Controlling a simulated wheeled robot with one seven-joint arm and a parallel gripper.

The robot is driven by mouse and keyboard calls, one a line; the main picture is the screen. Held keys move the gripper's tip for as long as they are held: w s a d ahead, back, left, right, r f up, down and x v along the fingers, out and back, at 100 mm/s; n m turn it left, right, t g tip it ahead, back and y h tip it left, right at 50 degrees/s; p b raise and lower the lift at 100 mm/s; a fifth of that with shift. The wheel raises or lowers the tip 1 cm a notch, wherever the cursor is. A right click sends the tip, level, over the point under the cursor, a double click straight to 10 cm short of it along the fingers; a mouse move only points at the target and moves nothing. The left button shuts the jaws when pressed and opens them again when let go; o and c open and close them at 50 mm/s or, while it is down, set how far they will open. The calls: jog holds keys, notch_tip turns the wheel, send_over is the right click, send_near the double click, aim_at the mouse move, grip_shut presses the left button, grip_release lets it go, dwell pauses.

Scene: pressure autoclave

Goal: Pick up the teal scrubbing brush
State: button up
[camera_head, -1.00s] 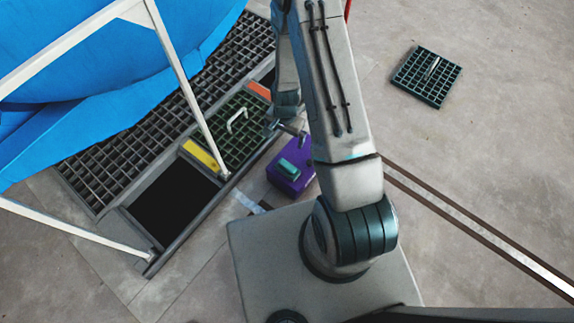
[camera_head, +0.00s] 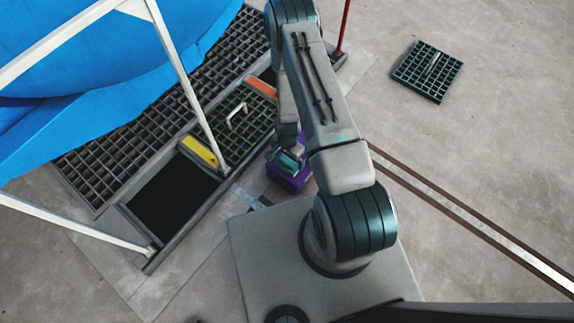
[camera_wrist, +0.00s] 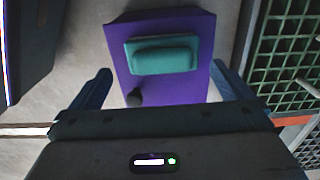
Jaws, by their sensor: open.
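The teal scrubbing brush (camera_wrist: 162,55) lies on top of a purple box (camera_wrist: 192,90) in the wrist view. It also shows in the head view (camera_head: 290,160), partly hidden by my arm. My gripper (camera_wrist: 165,85) is open, with one finger at each side of the purple box in the picture. The brush lies ahead of the fingertips, between their lines, and nothing is held. In the head view the gripper is mostly hidden beside the arm, above the box.
A floor pit has an open black hole (camera_head: 174,193), a yellow block (camera_head: 199,151), an orange block (camera_head: 262,87) and a green grating with a white handle (camera_head: 237,115). A loose grating (camera_head: 427,71) lies at right. White rails and a blue vessel (camera_head: 110,110) stand left.

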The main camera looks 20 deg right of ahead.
aim_at(288, 161)
jog(key=f+b, duration=0.2)
jog(key=f, duration=0.3)
jog(key=shift+w+f, duration=0.15)
jog(key=shift+w, duration=0.05)
jog(key=c, duration=0.8)
jog(key=shift+o, duration=0.2)
jog(key=shift+r, duration=0.6)
jog(key=r+p, duration=0.1)
jog(key=r, duration=0.1)
jog(key=d+r+p, duration=0.1)
jog(key=r, duration=0.1)
jog(key=d+r+p, duration=0.2)
jog(key=d+r, duration=0.4)
jog(key=d, duration=0.4)
jog(key=shift+s+d+p, duration=0.15)
jog(key=shift+d+p, duration=0.2)
jog(key=shift+d, duration=0.05)
